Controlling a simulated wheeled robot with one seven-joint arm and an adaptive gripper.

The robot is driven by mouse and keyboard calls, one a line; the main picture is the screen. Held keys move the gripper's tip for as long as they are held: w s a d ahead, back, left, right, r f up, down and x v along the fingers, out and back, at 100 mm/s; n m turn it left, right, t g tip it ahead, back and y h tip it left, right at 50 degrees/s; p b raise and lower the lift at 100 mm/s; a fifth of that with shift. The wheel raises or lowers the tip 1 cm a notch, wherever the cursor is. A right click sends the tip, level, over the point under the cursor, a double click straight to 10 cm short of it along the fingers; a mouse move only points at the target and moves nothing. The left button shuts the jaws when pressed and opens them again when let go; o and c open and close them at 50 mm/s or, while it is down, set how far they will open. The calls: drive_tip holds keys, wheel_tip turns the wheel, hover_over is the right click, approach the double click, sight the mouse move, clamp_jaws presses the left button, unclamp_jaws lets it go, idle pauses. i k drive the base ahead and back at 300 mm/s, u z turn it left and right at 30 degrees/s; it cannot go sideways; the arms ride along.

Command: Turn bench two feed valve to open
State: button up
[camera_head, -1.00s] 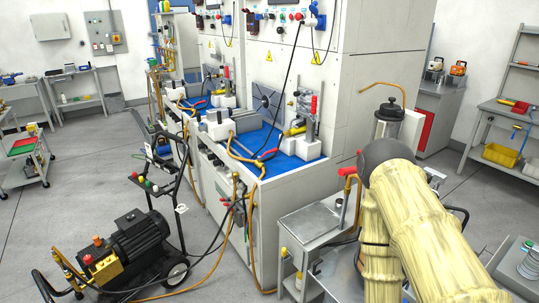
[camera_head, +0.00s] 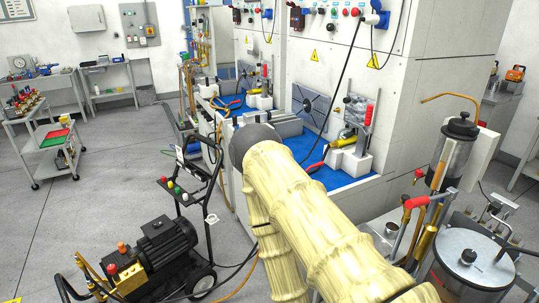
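Two test benches with blue tops stand against tall white cabinets. The nearer bench (camera_head: 350,182) is at centre, partly behind my cream-sleeved arm; the farther bench (camera_head: 216,105) is left of it. I cannot tell which is bench two. No feed valve can be made out for certain; the near bench's lower front is largely hidden by my arm. A red lever handle (camera_head: 430,198) on a brass-coloured pipe stands at the right, on other equipment. My arm crosses from the bottom right up to the centre. My gripper does not show.
A black motor pump (camera_head: 158,250) on a wheeled cart with an upright handle stands at front left, with hoses on the floor. A tool trolley (camera_head: 57,150) is at far left. Grey equipment with a round lid (camera_head: 468,255) crowds the right. Floor (camera_head: 110,190) left of the pump is clear.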

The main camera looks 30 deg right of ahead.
sight(321, 163)
drive_tip(key=u, duration=0.15)
drive_tip(key=i, duration=0.75)
drive_tip(key=z, duration=0.75)
drive_tip(key=i, duration=0.65)
drive_tip(key=z, duration=0.65)
